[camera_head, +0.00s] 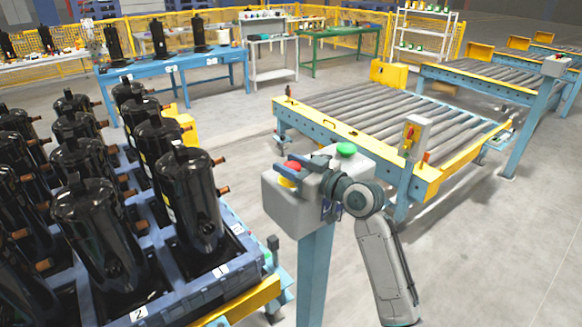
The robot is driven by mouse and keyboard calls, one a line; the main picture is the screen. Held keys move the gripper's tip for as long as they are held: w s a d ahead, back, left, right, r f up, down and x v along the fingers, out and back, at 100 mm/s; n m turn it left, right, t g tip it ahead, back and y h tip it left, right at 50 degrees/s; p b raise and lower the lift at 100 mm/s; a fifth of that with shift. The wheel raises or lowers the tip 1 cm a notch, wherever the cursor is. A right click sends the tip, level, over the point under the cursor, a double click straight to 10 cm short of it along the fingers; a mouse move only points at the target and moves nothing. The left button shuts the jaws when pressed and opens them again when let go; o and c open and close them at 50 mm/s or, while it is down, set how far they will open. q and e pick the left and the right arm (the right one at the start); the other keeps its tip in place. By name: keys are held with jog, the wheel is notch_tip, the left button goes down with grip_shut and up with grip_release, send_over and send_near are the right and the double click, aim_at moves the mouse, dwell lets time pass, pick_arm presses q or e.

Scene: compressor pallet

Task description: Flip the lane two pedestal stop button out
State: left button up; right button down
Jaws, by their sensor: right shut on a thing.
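The near pedestal carries a grey control box (283,205) on a blue post (316,275). A red stop button (291,166) on a yellow base sits on the left of its top, and a green button (346,149) sits at the back right. My right arm comes in from the lower right. My right gripper (293,168) reaches over the box from the right and is shut on the red stop button. Its fingers partly cover the button, so whether the button is in or out is hard to tell. My left gripper is not in view.
A pallet (236,282) of black compressors stands close on the left. A roller conveyor (385,110) with a small switch box (417,138) lies behind the pedestal. Another pedestal (555,66) stands at the far right. The floor at the lower right is clear.

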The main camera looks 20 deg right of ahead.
jog(key=c, duration=0.9)
grip_release()
jog(key=shift+r, duration=0.25)
jog(key=shift+o, duration=0.2)
jog(key=shift+s+d+f, duration=0.1)
jog(key=shift+s+d, duration=0.05)
jog(key=shift+s, duration=0.05)
jog(key=b+v, duration=0.4)
jog(key=v, duration=0.6)
jog(key=shift+s, duration=0.15)
